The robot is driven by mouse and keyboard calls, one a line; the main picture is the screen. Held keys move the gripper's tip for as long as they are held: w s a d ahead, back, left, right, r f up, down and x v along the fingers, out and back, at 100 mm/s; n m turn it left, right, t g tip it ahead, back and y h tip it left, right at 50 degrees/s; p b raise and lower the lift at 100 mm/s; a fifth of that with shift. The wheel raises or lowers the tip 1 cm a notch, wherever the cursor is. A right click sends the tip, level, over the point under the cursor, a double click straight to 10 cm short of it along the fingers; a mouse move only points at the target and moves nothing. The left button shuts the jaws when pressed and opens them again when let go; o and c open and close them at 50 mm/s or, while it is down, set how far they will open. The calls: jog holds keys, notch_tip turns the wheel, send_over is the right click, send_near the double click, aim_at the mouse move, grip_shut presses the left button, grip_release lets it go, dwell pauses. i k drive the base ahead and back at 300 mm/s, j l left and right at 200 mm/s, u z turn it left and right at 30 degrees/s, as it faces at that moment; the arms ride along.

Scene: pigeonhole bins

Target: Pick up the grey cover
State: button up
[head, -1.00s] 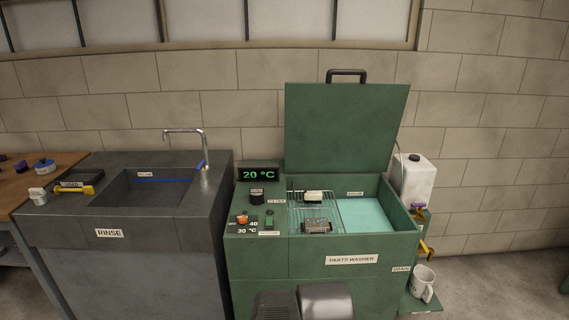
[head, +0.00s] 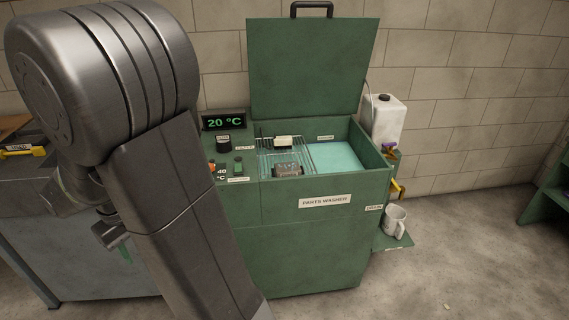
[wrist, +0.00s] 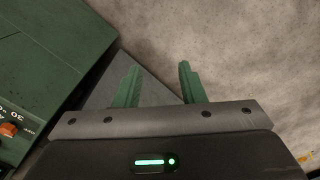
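A small grey metal part (head: 288,169), which looks like the grey cover, lies on the wire rack (head: 300,152) inside the open parts washer (head: 325,201). A cream block (head: 283,141) sits behind it on the same rack. My gripper (wrist: 160,84) is open and empty in the wrist view, its two green fingers apart above the floor beside the washer's side. In the head view it is mostly hidden behind my arm, low at the left and well away from the grey part. The wrist view does not show the grey part.
The washer's lid (head: 308,70) stands raised behind a teal liquid bath (head: 342,156). Knobs and a 20 °C display (head: 224,121) are left of the rack. A white jug (head: 386,118) and a mug (head: 395,221) are at the right.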

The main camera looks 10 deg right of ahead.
aim_at(292, 168)
jog(key=i+l+z, duration=0.2)
jog(key=i, duration=1)
jog(key=z, duration=1.5)
